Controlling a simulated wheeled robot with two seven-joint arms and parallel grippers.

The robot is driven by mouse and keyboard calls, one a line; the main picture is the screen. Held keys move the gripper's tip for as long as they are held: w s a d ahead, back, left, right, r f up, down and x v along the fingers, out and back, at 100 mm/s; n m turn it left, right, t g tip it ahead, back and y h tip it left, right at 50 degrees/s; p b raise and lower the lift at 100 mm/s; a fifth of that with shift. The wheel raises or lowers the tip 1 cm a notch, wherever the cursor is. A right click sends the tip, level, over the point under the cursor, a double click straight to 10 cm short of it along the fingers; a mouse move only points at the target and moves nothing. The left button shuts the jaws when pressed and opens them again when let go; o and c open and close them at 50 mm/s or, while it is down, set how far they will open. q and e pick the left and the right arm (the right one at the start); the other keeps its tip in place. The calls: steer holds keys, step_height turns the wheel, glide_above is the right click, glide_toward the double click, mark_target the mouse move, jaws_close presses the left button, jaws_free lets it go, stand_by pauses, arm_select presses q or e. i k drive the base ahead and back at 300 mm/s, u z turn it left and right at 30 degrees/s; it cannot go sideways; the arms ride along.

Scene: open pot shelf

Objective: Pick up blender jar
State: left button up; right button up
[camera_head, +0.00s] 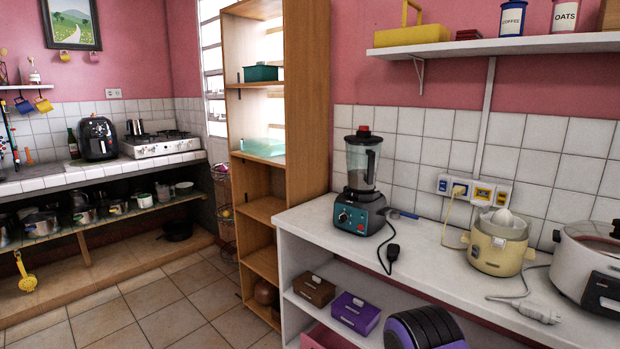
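The blender jar (361,165) is clear with dark trim and a black lid with a red top. It sits upright on the dark and teal blender base (358,213), at the left end of the white counter. A dark handle shows inside or behind the jar's right side; I cannot tell which. Neither of my grippers shows in the head view.
The blender's black cord and plug (390,257) lie over the counter's front. A cream juicer (497,242) and a white cooker (588,265) stand to the right. A tall wooden shelf (309,110) rises close on the left. Tiled floor (165,305) is clear.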

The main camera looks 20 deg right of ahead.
mark_target(362, 160)
steer(key=u, duration=0.15)
steer(key=i, duration=0.9)
steer(key=z, duration=0.95)
steer(key=i, duration=0.55)
steer(key=z, duration=0.55)
